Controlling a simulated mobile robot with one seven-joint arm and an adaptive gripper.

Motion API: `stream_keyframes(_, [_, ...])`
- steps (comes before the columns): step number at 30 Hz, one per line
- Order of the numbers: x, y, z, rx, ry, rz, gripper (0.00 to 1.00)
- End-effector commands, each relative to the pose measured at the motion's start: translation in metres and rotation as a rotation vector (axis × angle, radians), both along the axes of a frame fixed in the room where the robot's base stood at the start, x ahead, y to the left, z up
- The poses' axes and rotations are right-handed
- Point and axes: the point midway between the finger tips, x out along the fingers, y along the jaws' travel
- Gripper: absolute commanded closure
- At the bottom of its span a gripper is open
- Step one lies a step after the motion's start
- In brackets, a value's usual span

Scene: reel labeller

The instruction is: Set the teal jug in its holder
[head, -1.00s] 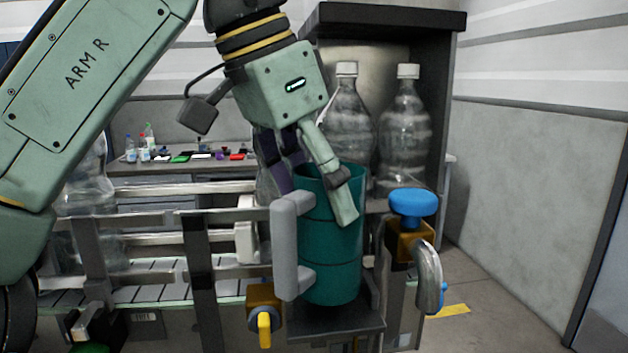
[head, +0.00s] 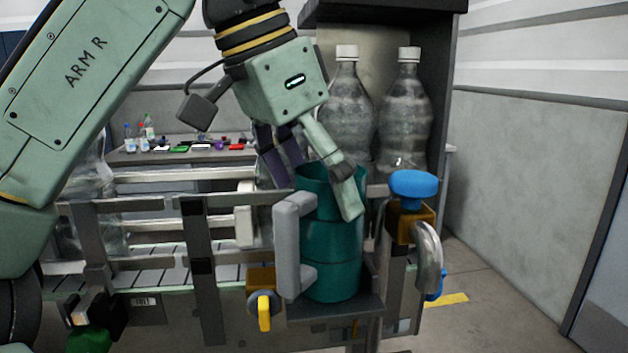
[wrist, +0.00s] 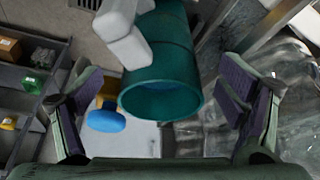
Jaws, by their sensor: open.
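The teal jug (head: 331,248), with a pale grey handle on its left, stands upright on a small dark holder shelf (head: 335,306) at the front of the conveyor. In the wrist view the jug's open mouth (wrist: 160,100) faces the camera, with its handle (wrist: 124,35) above it. My gripper (head: 312,188) is at the jug's rim in the head view, one finger in front of the jug and the other behind its left side. In the wrist view my gripper (wrist: 162,115) is wide open, with a finger well to each side of the jug and clear space between.
A blue knob (head: 413,184) and a curved metal spout (head: 429,262) stand right of the jug. A yellow-handled valve (head: 264,310) is at its lower left. Large clear bottles (head: 404,115) stand behind. Metal rails (head: 200,270) run left.

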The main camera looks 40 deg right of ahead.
Motion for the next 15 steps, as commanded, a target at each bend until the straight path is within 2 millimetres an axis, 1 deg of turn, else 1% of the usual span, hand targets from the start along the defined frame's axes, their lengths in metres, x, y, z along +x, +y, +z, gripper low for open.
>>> stream_keyframes(11, [0.0002,0.0001,-0.0009,0.002,0.000,0.000,0.08])
stream_keyframes(15, [0.0004,0.0013,0.0022,0.002,0.000,0.002,0.08])
